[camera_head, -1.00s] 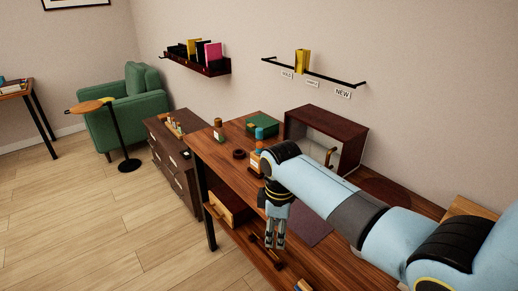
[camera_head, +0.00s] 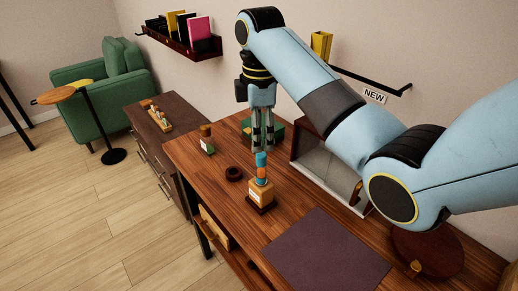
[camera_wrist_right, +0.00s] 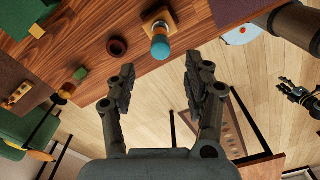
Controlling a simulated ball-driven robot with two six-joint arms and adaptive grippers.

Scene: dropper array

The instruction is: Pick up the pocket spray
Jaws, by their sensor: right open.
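A small cylinder with a blue top and orange band, which looks like the pocket spray (camera_head: 261,162), stands upright on a wooden block (camera_head: 261,192) on the desk. It also shows in the right wrist view (camera_wrist_right: 161,46), top toward the camera. My right gripper (camera_head: 263,142) hangs fingers down over the desk, just above and behind the spray in the head view. In the wrist view its fingers (camera_wrist_right: 160,82) are apart with nothing between them, and the spray lies beyond the gap. A dark gripper, apparently my left (camera_wrist_right: 296,92), shows at the right edge of the wrist view.
A green box (camera_head: 277,130) and an open-fronted cabinet (camera_head: 330,167) are behind. A dark mat (camera_head: 325,250) lies bare at the front.

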